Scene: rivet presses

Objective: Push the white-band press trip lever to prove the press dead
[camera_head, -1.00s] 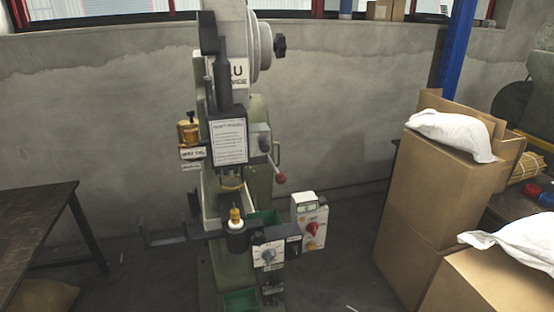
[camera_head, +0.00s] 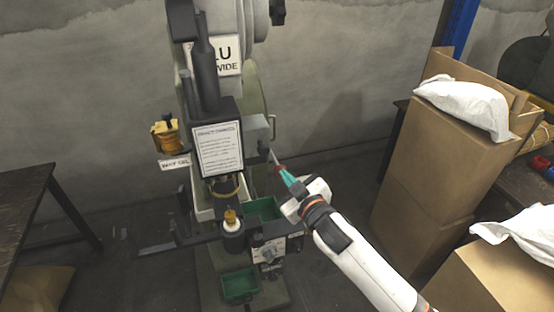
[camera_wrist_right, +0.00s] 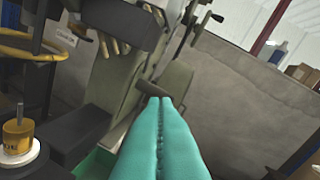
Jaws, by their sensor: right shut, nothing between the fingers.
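The green-grey press (camera_head: 215,150) stands in the middle of the head view. In the right wrist view the shut fingers (camera_wrist_right: 166,102) point at the press side, and the red end is not seen there. I cannot make out a white band for certain. My left gripper is not in view.
A white-ringed post with a brass top (camera_head: 231,222) stands at the press front, beside green bins (camera_head: 262,210). Stacked cardboard boxes (camera_head: 430,150) with white sacks stand right. A dark table (camera_head: 25,200) stands left.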

